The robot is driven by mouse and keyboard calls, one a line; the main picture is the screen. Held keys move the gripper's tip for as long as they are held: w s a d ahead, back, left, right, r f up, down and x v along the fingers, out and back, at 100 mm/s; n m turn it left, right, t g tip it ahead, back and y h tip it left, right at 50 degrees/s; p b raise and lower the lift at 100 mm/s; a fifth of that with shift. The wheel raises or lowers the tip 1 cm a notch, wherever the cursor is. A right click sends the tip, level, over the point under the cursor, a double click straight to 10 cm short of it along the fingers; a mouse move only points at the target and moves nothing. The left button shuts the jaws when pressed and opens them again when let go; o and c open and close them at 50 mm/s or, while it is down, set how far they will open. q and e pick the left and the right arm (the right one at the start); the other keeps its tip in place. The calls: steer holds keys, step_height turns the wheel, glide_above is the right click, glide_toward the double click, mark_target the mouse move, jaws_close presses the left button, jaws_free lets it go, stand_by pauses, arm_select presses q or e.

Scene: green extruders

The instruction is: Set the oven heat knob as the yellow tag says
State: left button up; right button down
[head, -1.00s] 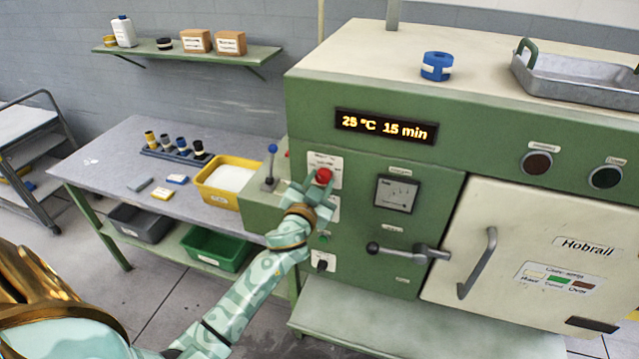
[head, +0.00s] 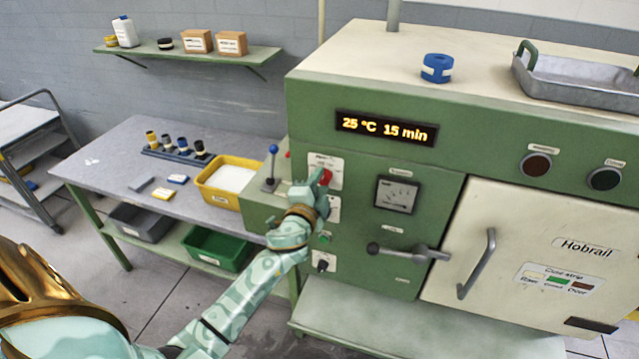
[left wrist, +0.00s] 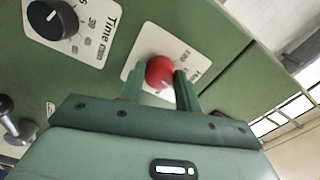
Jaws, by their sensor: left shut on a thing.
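The red heat knob (head: 326,177) sits on a white scale plate (head: 334,164) on the green oven front. My left gripper (head: 317,183) is shut on it. In the left wrist view the red knob (left wrist: 160,72) shows between the two green fingers (left wrist: 160,88), with a white pointer mark; much of its scale is hidden. The oven display (head: 387,127) reads 25 °C 15 min. My right gripper is not in view.
In the left wrist view, a black knob (left wrist: 52,18) on a plate marked Time is left of the red knob. A lever (head: 408,251) and a gauge (head: 395,195) are to the right. A blue-topped lever (head: 271,168) and yellow bin (head: 229,180) stand left.

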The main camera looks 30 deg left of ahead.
arm_select(q)
steer(key=shift+m, duration=0.6)
steer(key=o, duration=1)
steer(key=b+v, duration=0.2)
steer(key=v, duration=1.4)
steer(key=shift+s+d, duration=0.15)
steer(key=shift+d, duration=0.05)
